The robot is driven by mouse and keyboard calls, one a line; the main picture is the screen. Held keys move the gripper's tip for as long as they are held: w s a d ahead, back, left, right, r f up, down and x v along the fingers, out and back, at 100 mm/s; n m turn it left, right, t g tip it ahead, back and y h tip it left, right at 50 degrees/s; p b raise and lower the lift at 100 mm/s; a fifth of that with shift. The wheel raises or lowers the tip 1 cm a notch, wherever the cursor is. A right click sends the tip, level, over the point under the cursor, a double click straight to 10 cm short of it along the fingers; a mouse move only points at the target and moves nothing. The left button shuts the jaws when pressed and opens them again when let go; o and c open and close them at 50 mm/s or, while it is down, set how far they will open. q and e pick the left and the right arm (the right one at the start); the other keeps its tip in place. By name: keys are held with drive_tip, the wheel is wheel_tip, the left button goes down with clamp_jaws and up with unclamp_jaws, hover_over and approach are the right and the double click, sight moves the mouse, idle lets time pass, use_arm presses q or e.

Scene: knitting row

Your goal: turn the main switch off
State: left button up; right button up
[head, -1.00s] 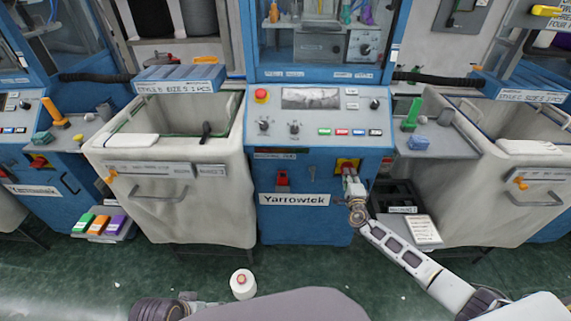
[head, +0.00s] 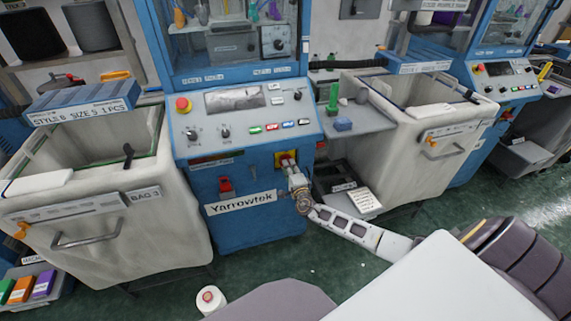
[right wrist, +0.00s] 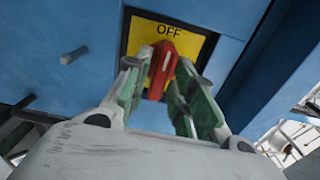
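The main switch is a red handle (right wrist: 161,70) on a yellow plate (right wrist: 190,48) marked OFF, on the blue front of the Yarrowtek machine (head: 265,222). In the right wrist view the handle lies roughly in line with the plate's upright direction, its upper end towards the word OFF. My right gripper (right wrist: 165,72) has one finger on each side of the handle, close against it, and looks shut on it. My left gripper is not in view.
A control panel with a red emergency button (head: 183,105) is above. A red part (head: 225,185) sits left of the switch. Fabric bins stand left (head: 105,225) and right (head: 405,165). A white cone (head: 210,299) stands on the floor. A black tray (head: 335,178) is right of the gripper.

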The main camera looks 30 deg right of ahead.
use_arm(q)
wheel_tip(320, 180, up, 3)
drive_tip(key=p, duration=0.3)
use_arm(e)
drive_tip(key=v, duration=0.5)
drive_tip(key=shift+s+a, duration=0.1)
drive_tip(key=shift+s, duration=0.3)
idle(0.5)
